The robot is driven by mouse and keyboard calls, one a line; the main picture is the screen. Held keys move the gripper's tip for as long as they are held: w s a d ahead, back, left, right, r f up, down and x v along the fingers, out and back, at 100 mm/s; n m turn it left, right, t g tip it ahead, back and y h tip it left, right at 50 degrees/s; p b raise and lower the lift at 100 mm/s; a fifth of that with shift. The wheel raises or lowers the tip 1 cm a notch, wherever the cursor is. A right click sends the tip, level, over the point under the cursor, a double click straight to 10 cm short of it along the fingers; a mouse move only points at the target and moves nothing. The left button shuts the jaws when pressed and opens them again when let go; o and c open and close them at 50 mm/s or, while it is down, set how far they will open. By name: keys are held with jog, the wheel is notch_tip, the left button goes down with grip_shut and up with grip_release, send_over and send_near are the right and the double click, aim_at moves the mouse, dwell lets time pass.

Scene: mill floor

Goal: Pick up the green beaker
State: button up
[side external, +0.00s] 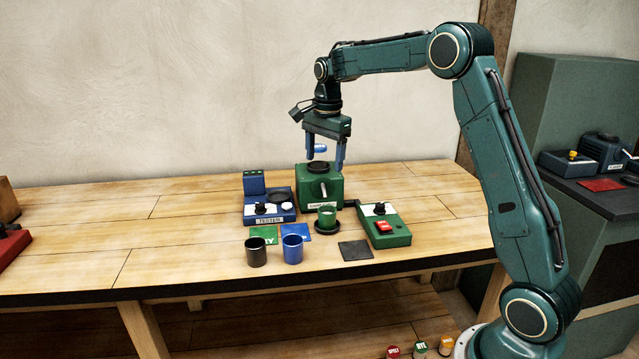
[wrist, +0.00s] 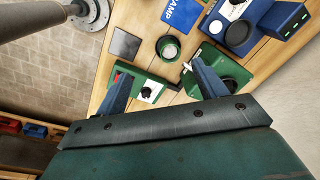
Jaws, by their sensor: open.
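The green beaker (side external: 327,214) stands upright on a round black dish (side external: 327,229), in front of the green machine (side external: 318,187) and its pale spout. In the wrist view the beaker (wrist: 168,48) shows from above, just beyond the fingertips.
A black cup (side external: 256,252) and blue cup (side external: 292,249) stand at the front. A blue tester (side external: 268,204) is left of the machine, a green control box (side external: 384,225) right. A dark square pad (side external: 355,251) lies in front.

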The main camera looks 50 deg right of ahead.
jog(key=w+d+f+m, duration=0.3)
jog(key=d+f+m, duration=0.1)
jog(key=d+f, duration=0.15)
send_over(327, 211)
jog(key=a, duration=0.2)
jog(key=shift+n+g, duration=0.3)
jog(key=shift+g, duration=0.1)
jog(key=shift+s+f, duration=0.15)
jog(key=shift+f, duration=1.4)
jog(key=shift+s+f, duration=0.15)
jog(key=shift+f, duration=1.4)
jog(key=shift+s+f, duration=0.15)
jog(key=shift+f, duration=1.4)
jog(key=shift+f, duration=0.1)
jog(key=shift+s+d+f, duration=0.1)
jog(key=shift+f, duration=1.15)
jog(key=shift+s+f, duration=0.1)
jog(key=shift+f, duration=1.15)
jog(key=c, duration=1.2)
jog(key=shift+c, duration=0.2)
jog(key=shift+r, duration=0.1)
